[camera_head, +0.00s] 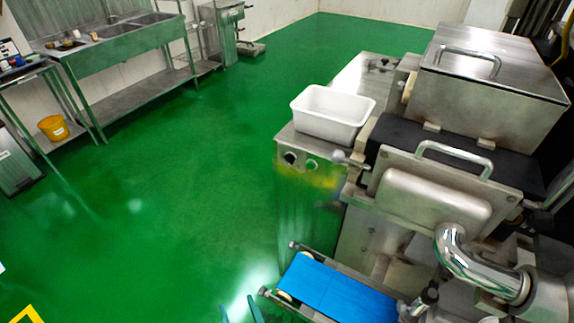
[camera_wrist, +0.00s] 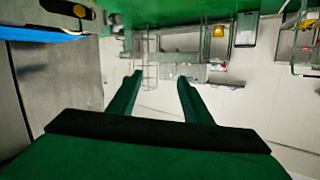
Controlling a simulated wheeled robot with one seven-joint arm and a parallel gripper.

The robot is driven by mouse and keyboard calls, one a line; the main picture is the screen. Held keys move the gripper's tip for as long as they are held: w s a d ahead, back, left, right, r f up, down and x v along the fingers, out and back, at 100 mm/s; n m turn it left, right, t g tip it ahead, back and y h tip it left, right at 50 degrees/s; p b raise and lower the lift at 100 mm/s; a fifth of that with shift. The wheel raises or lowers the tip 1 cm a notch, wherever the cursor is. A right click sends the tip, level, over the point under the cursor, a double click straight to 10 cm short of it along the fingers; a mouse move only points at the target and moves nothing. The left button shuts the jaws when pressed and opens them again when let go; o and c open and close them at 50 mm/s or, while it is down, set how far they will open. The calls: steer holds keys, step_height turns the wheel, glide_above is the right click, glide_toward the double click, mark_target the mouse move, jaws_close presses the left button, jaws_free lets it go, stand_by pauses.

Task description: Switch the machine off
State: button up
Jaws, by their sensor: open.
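The metal encrusting machine (camera_head: 440,200) stands on the right in the head view. The machine's metal side (camera_wrist: 62,80) fills the wrist view's left.
The white tub (camera_head: 333,112) sits on the machine. A steel sink bench (camera_head: 115,45) and a side table with a yellow bucket (camera_head: 53,127) stand at the far left. The green floor (camera_head: 180,190) between them and the machine is clear.

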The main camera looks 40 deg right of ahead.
steer(key=w+d+r+m+h, duration=0.3)
steer(key=w+d+r, duration=0.2)
steer(key=w+d, duration=0.15)
steer(key=m+g+h, duration=0.5)
steer(key=m, duration=0.8)
glide_toward(289, 161)
steer(key=x, duration=0.8)
steer(key=shift+a, duration=0.1)
steer(key=c, duration=1.1)
